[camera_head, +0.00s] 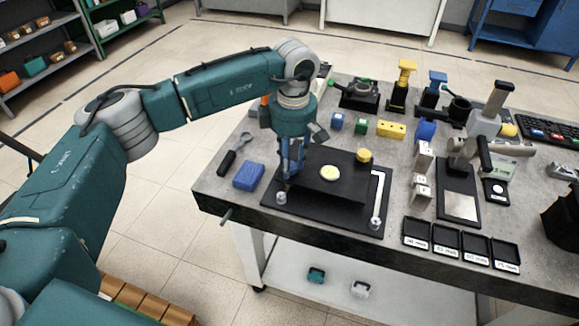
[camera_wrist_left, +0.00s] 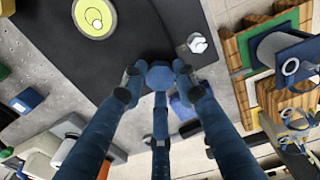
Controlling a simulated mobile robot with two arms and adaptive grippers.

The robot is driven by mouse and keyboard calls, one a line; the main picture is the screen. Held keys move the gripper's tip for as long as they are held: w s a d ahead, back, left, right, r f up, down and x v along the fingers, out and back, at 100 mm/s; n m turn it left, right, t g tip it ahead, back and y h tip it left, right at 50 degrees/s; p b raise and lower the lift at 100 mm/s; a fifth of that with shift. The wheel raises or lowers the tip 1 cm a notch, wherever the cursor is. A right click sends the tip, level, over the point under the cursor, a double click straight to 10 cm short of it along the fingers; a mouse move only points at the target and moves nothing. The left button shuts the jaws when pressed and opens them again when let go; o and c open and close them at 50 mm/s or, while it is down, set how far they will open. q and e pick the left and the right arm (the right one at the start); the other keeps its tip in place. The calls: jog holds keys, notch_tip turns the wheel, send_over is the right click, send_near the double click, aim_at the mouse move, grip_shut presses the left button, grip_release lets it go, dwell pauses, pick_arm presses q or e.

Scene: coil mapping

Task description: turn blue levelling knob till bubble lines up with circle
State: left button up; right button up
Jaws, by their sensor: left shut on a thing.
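The blue levelling knob (camera_wrist_left: 160,76) shows between the fingertips of my left gripper (camera_wrist_left: 158,80) in the left wrist view, and the fingers are shut on it. In the head view the left gripper (camera_head: 290,172) points down at the left corner of the black levelling plate (camera_head: 325,190) and hides the knob. The pale yellow bubble level (camera_head: 330,173) sits on the plate; it also shows in the left wrist view (camera_wrist_left: 95,18). A small ring and bubble show inside it there, but I cannot tell whether they line up. My right gripper is not in view.
A yellow knob (camera_head: 364,156) stands at the plate's back right corner. A blue block (camera_head: 249,176) and a wrench (camera_head: 235,154) lie left of the plate. Several black trays (camera_head: 447,240) line the front right. The grey table (camera_head: 218,190) is crowded at the back.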

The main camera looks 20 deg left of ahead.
aim_at(293, 168)
pick_arm(q)
jog(key=shift+s+d+f+m+b, duration=0.15)
jog(key=shift+m+b, duration=0.25)
jog(key=shift+m, duration=0.5)
jog(key=shift+f, duration=0.1)
jog(key=o, duration=1.1)
jog(key=shift+o, duration=0.2)
jog(key=shift+d, duration=0.1)
jog(key=shift+r, duration=0.2)
jog(key=shift+r, duration=0.3)
notch_tip(293, 168, up, 11)
jog(key=shift+d, duration=0.25)
jog(key=shift+s, duration=0.1)
